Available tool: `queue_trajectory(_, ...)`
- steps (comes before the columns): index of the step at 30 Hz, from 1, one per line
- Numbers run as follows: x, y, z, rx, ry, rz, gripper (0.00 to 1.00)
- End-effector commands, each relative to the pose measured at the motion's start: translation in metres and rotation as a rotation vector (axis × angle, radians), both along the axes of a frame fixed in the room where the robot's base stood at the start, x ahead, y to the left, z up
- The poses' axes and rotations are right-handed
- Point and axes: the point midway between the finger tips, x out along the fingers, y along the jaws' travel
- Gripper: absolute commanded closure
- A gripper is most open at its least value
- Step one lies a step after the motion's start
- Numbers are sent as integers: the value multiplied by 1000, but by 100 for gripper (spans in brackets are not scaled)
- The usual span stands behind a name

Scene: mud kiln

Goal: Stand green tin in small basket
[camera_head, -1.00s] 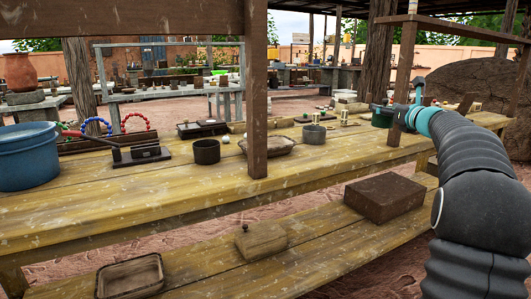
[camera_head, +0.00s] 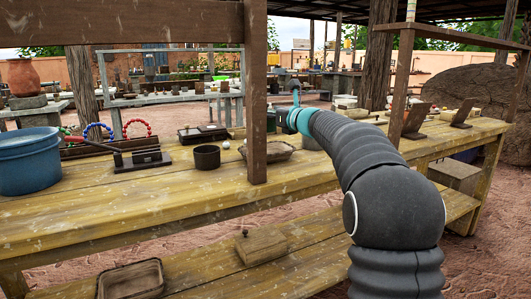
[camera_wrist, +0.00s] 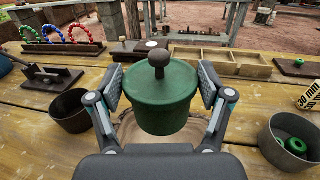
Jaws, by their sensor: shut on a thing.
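The green tin (camera_wrist: 164,100), with a dark knob on its lid, is upright between the fingers of my gripper (camera_wrist: 160,86) in the wrist view. My gripper is shut on its sides. In the head view the dark tin (camera_head: 271,122) shows small beside my gripper (camera_head: 282,117), just right of the wooden post. The small basket (camera_head: 280,153), shallow and brown, stands on the table below it. In the wrist view the basket's pale rim (camera_wrist: 124,128) shows below the tin, which hides most of it. The tin appears held above the basket.
A dark pot (camera_wrist: 70,110) stands left of the basket. A grey pot (camera_wrist: 291,140) with green rings inside stands to its right. A divided wooden tray (camera_wrist: 220,60) lies beyond.

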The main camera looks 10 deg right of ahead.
Motion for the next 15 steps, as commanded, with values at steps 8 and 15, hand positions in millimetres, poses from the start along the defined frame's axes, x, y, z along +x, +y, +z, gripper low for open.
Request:
queue_trajectory(8,0,0,-47,1,2,0,56)
queue_trajectory(15,0,-1,-71,0,4,-1,56)
